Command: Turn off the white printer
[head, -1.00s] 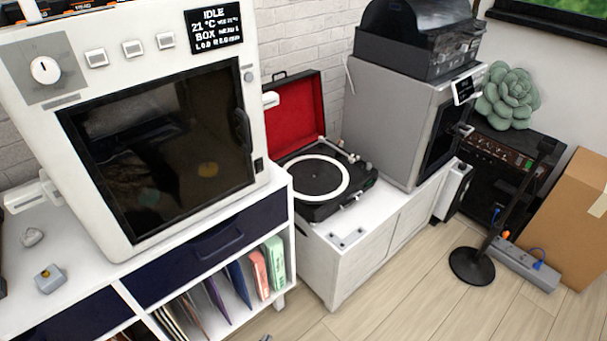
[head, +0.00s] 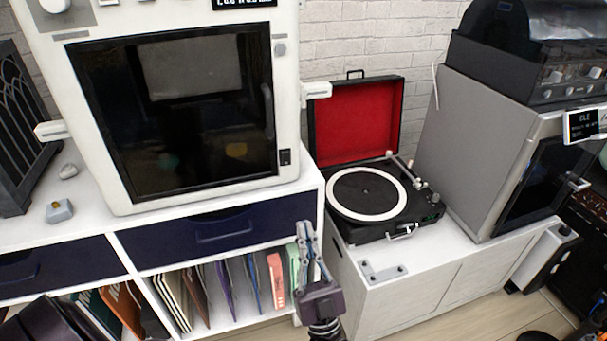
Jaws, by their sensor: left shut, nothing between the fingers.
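The white printer (head: 290,95) stands on the white cabinet at the left, its top cut off by the frame edge. Its dark glass door (head: 175,110) is closed. A small black rocker switch (head: 285,157) sits at the lower right of its front; I cannot tell its position. The lower edge of the display (head: 245,3) just shows, its text cut off. My left gripper (head: 305,230) is shut and empty, pointing up in front of the cabinet's right end, below the switch and apart from it in the picture. My right gripper is not in view.
The white cabinet (head: 90,215) has navy drawers and several folders on its shelf. A red-lined record player (head: 365,195) sits on a lower white cabinet (head: 410,295). A grey printer-like box (head: 465,130) stands at the right. A small grey block (head: 60,211) lies left of the white printer.

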